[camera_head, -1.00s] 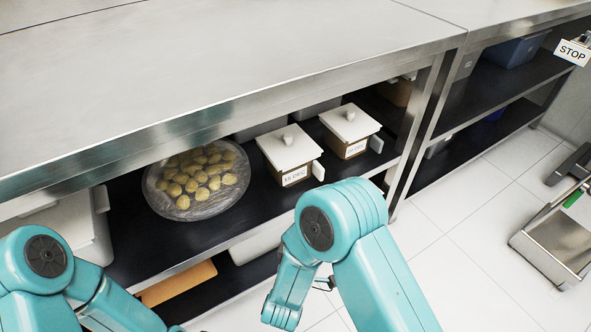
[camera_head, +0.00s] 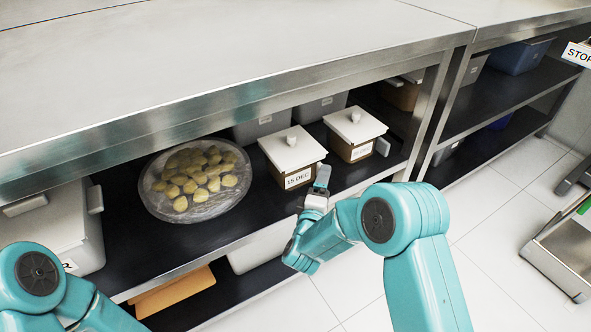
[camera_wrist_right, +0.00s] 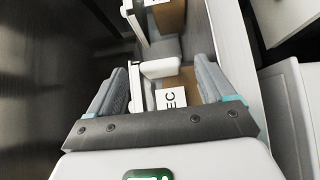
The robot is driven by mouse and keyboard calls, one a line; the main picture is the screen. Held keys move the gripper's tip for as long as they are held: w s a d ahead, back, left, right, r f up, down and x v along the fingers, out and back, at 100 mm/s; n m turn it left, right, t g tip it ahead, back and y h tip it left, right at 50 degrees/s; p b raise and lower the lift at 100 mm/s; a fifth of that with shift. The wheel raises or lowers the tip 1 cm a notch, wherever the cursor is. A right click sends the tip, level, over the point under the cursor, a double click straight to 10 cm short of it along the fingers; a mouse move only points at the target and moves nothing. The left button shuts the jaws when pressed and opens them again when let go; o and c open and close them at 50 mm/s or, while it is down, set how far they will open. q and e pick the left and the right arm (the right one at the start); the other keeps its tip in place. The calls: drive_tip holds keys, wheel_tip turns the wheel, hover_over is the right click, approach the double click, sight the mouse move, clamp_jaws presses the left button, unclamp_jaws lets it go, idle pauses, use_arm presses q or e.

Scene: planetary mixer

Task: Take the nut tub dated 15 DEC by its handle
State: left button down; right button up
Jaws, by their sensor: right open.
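The nut tub dated 15 DEC (camera_head: 291,152) stands on the shelf under the counter, brown with a white knobbed lid and a front label. My right gripper (camera_head: 321,178) is at its front right corner and hides its handle in the head view. In the right wrist view, my right gripper (camera_wrist_right: 160,68) is open, with the white handle (camera_wrist_right: 162,67) between its fingers and the label (camera_wrist_right: 172,98), ending in "EC", below it. I cannot tell whether the fingers touch it. My left gripper is out of view; only the left arm shows.
A similar tub (camera_head: 355,130) with its own side handle stands close on the right; its label is too small to read surely. A film-covered round tray of dough balls (camera_head: 197,181) lies to the left. The counter edge (camera_head: 230,105) overhangs the shelf.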

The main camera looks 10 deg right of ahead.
drive_tip(key=shift+x, duration=1.05)
drive_tip(key=shift+r, duration=0.1)
clamp_jaws()
